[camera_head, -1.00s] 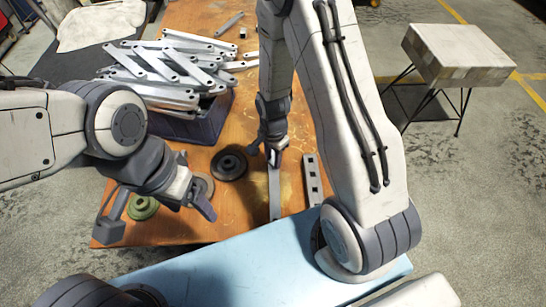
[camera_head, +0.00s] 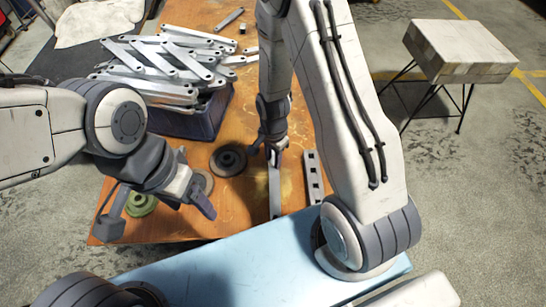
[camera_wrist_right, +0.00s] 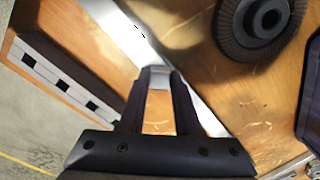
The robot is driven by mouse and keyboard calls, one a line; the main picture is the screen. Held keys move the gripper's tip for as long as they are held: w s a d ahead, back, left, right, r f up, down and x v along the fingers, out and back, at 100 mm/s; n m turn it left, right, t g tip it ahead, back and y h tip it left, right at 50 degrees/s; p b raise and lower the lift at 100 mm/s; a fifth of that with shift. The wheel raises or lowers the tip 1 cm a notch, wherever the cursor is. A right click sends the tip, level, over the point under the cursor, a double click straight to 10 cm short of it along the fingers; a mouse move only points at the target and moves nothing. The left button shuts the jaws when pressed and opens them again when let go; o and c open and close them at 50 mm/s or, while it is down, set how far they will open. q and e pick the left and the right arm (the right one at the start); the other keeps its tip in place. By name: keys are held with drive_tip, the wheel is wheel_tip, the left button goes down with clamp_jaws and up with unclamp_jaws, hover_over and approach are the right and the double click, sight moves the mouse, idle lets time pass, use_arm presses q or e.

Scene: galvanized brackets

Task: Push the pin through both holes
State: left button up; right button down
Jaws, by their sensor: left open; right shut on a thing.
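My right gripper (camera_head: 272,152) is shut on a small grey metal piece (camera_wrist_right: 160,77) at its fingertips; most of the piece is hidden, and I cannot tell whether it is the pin. A long flat galvanized bar (camera_head: 275,192) lies on the table just below the right gripper. It also runs diagonally behind the fingers in the right wrist view (camera_wrist_right: 207,118), with a dark hole spot near its upper part. Whether the held piece touches the bar is unclear. My left gripper (camera_head: 157,216) is open and empty, its fingers wide apart above the table's near left part.
A blue bin (camera_head: 199,124) heaped with galvanized brackets (camera_head: 160,60) stands at the left. A dark round disc (camera_head: 228,161), a green disc (camera_head: 140,204) and a strip with square holes (camera_head: 313,182) lie on the wooden table (camera_head: 240,205). A stool (camera_head: 458,48) stands at the right.

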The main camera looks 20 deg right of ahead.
idle(0.3)
drive_tip(key=c, duration=0.5)
unclamp_jaws()
wheel_tip(320, 180, up, 10)
drive_tip(key=p, duration=0.3)
drive_tip(key=shift+r, duration=0.25)
